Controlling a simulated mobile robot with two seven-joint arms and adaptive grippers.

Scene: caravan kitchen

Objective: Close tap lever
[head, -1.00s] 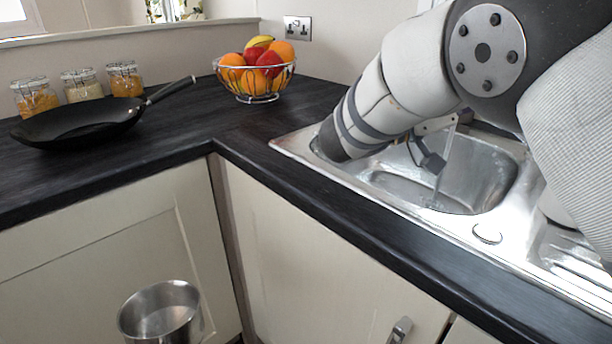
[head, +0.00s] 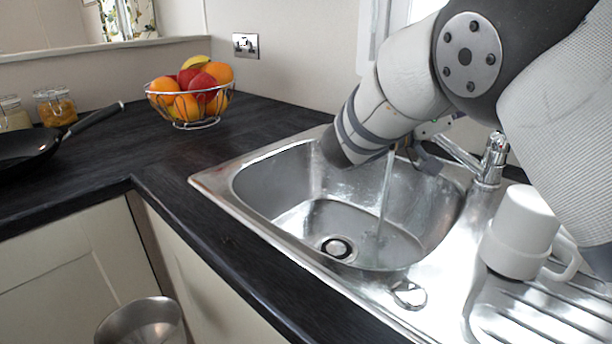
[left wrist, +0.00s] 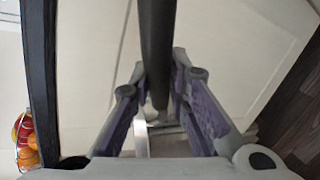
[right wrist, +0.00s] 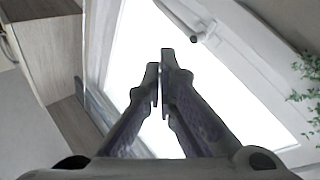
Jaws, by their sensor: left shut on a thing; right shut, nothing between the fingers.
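The chrome tap (head: 490,165) stands behind the sink (head: 255,195), and a stream of water (head: 386,195) falls into the basin. Its lever is hard to make out. My right arm reaches over the basin from the right. My right gripper (head: 424,158) is partly hidden near the spout. In the right wrist view the right gripper (right wrist: 162,85) is shut and empty, with a pale rod (right wrist: 178,20) apart from its tips. In the left wrist view my left gripper (left wrist: 157,88) is shut on a dark handle (left wrist: 157,35).
A metal pot (head: 140,325) is low in front of the cabinets; I cannot tell whether the dark handle belongs to it. A fruit basket (head: 190,105), a black pan (head: 28,150) and jars (head: 55,108) stand on the counter.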

